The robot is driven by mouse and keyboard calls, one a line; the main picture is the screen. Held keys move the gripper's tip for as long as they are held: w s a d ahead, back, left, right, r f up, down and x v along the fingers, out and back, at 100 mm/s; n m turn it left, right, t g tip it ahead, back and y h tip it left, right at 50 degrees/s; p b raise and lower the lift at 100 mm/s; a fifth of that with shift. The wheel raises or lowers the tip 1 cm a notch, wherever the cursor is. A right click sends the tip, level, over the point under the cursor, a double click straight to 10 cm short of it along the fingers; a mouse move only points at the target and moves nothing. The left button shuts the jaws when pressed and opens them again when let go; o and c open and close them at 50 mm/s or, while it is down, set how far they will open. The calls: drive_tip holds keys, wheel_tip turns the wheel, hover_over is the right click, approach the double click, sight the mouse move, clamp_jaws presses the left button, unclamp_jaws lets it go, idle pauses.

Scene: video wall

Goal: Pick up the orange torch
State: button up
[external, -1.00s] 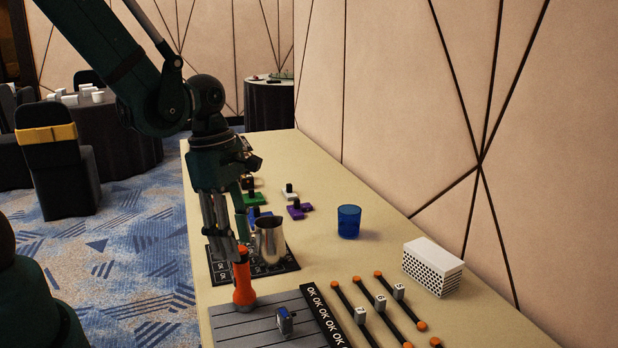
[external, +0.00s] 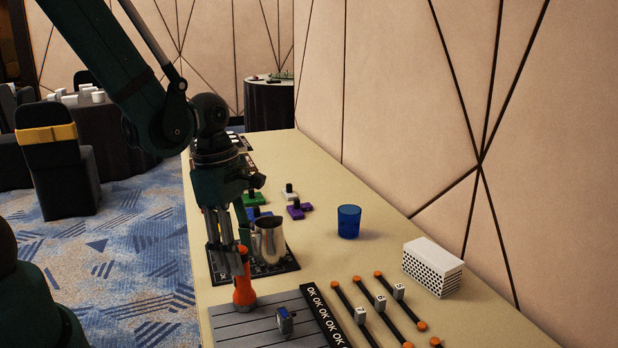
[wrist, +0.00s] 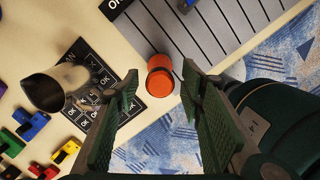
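The orange torch (external: 244,289) stands upright on the table at the near left, beside the grey slatted board. In the external view my gripper (external: 229,262) is lowered over the torch's upper part, with its fingers around or beside it. In the wrist view the torch (wrist: 160,82) shows between and just beyond the fingertips of my gripper (wrist: 158,88). The fingers are apart, with visible gaps to the torch, so my gripper is open and holds nothing.
A metal pitcher (external: 268,240) stands close behind the torch on a black OK mat (external: 290,263). A grey slatted board (external: 245,325) lies in front. A blue cup (external: 349,221), a white perforated box (external: 433,267) and several orange-tipped rods are to the right.

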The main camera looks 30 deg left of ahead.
drive_tip(key=shift+d+f+b, duration=0.2)
drive_tip(key=shift+f+b, duration=0.15)
drive_tip(key=shift+f, duration=1.05)
drive_tip(key=shift+c, duration=0.3)
clamp_jaws()
drive_tip(key=shift+r, duration=0.1)
drive_tip(key=shift+r+p, duration=1.35)
drive_tip(key=shift+r, duration=3.6)
